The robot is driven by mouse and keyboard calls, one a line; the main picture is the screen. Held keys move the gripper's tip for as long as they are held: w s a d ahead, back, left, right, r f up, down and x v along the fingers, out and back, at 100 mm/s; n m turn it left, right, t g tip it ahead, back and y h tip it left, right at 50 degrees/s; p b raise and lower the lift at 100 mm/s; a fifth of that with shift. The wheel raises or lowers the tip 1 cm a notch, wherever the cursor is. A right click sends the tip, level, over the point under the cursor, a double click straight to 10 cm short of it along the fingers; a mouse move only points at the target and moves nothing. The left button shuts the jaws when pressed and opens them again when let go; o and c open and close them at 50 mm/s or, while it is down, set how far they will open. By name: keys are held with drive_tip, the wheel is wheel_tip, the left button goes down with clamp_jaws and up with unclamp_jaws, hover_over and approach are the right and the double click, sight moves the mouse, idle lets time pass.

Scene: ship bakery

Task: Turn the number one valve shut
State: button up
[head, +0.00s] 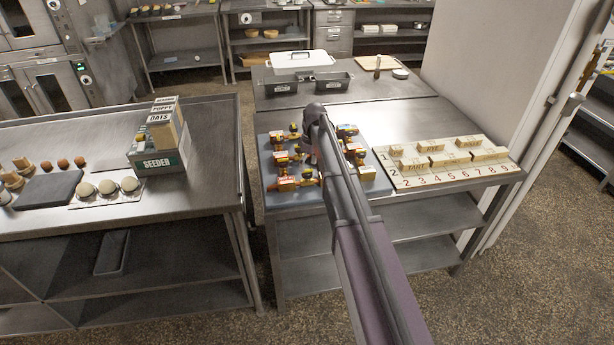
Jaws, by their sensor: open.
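A grey valve board (276,199) lies on the steel table right of centre. Several small valves with red and yellow parts and pale tags stand on it, in a left group (286,184) and a right group (356,153). Which one is number one cannot be read from here. My arm reaches up from the lower right, and its dark end joint is over the middle of the board. The arm covers part of the board between the groups. My gripper's fingers cannot be made out; the arm hides that area.
A numbered board (490,174) with wooden blocks lies right of the valve board. Dark tins (330,83) and a white tray (302,60) stand behind. A seeder box (158,160) is on the left table. A white wall (495,75) rises at the right.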

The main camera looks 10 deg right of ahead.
drive_tip(key=shift+s+a+f+b, duration=0.1)
drive_tip(key=shift+f+b, duration=0.35)
drive_tip(key=shift+f, duration=0.15)
drive_tip(key=shift+s+a+f+b, duration=0.1)
drive_tip(key=shift+f+b, duration=0.3)
drive_tip(key=shift+f, duration=0.2)
drive_tip(key=c, duration=1.1)
